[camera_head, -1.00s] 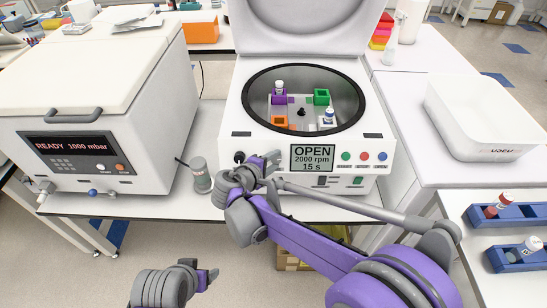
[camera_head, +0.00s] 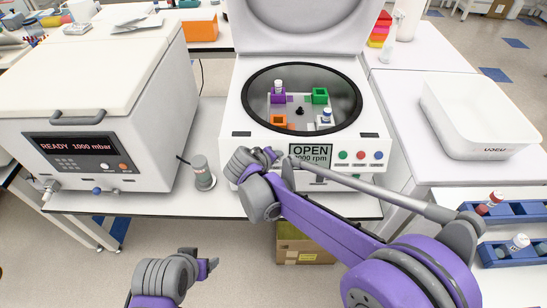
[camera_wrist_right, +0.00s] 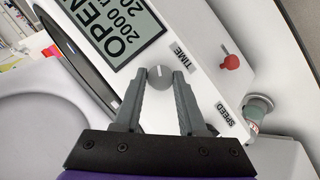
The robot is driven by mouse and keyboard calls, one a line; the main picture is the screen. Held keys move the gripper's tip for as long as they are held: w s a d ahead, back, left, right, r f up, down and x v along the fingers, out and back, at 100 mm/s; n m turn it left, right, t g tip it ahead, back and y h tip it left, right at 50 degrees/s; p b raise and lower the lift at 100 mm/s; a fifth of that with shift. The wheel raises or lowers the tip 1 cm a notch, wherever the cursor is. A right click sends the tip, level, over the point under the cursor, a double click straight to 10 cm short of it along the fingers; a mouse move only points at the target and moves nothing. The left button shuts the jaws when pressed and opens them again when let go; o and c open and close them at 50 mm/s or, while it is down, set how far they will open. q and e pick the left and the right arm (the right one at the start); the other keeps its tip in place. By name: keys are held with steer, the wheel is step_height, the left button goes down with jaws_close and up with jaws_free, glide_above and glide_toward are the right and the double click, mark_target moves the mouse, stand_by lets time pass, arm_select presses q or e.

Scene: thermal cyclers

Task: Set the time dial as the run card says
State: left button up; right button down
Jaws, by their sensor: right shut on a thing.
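The centrifuge (camera_head: 375,130) stands with its lid up. Its display (camera_head: 311,153) reads OPEN and 2000 rpm, with the lowest line hidden by my right arm. In the right wrist view the display (camera_wrist_right: 118,38) shows OPEN, 2000 and a cut-off line starting with 20. The grey time dial (camera_wrist_right: 160,73), with a pale mark, sits between my right gripper's (camera_wrist_right: 160,78) fingertips, beside the TIME label. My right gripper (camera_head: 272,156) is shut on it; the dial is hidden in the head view. My left gripper (camera_head: 211,267) hangs low at the front; its jaw opening is unclear. I cannot make out a run card.
A grey-lidded container (camera_head: 203,173) stands left of the centrifuge. An oven-like unit (camera_head: 100,120) reading READY 1000 mbar is at left. A white tray (camera_head: 480,120) and blue racks (camera_head: 510,250) with vials are at right. The SPEED label (camera_wrist_right: 227,114) lies near the time dial.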

stand_by(0.4)
steer(key=shift+c, duration=2.4)
jaws_free()
steer(key=v, duration=1)
steer(key=shift+s+r, duration=0.25)
steer(key=shift+r, duration=0.05)
